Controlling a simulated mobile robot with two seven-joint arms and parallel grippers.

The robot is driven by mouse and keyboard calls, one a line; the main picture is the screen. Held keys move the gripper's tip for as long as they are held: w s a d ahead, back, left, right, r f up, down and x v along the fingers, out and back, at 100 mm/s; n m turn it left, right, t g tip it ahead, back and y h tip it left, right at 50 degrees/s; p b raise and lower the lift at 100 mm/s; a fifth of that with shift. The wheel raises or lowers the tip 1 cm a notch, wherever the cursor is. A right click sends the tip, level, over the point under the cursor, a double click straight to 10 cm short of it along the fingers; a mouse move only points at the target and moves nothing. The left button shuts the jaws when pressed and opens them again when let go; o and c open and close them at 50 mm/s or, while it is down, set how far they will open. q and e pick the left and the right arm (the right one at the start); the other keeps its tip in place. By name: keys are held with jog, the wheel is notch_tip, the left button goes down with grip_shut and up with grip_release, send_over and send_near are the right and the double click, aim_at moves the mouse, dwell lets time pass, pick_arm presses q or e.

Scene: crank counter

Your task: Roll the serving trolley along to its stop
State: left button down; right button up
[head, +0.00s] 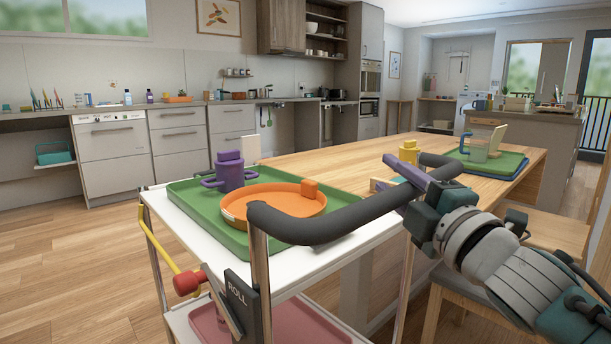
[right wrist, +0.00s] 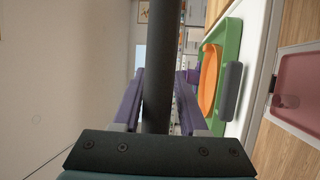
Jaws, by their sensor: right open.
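The serving trolley (head: 180,213) stands in the lower middle of the head view, with a white top and a lower shelf holding a pink tray (head: 235,325). Its dark padded push handle (head: 325,226) curves along the near right side; the bar also shows in the right wrist view (right wrist: 161,60). My right gripper (head: 405,172) is at the far end of the handle. In the right wrist view its purple fingers (right wrist: 159,100) stand on either side of the bar, open, with the bar between them. My left gripper is not in view. I cannot make out a stop.
On the trolley, a green tray (head: 185,191) holds a purple pot (head: 229,170) and an orange dish (head: 285,203). A yellow lever with a red knob (head: 187,283) sits by a ROLL plate (head: 237,292). A wooden table (head: 340,162) stands alongside. Floor is clear at left.

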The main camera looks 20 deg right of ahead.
jog(key=shift+o, duration=1.3)
jog(key=shift+w, duration=0.1)
jog(key=s, duration=0.3)
jog(key=s+f, duration=0.1)
jog(key=s, duration=0.2)
jog(key=s+p, duration=0.1)
jog(key=s, duration=0.3)
jog(key=shift+f, duration=0.35)
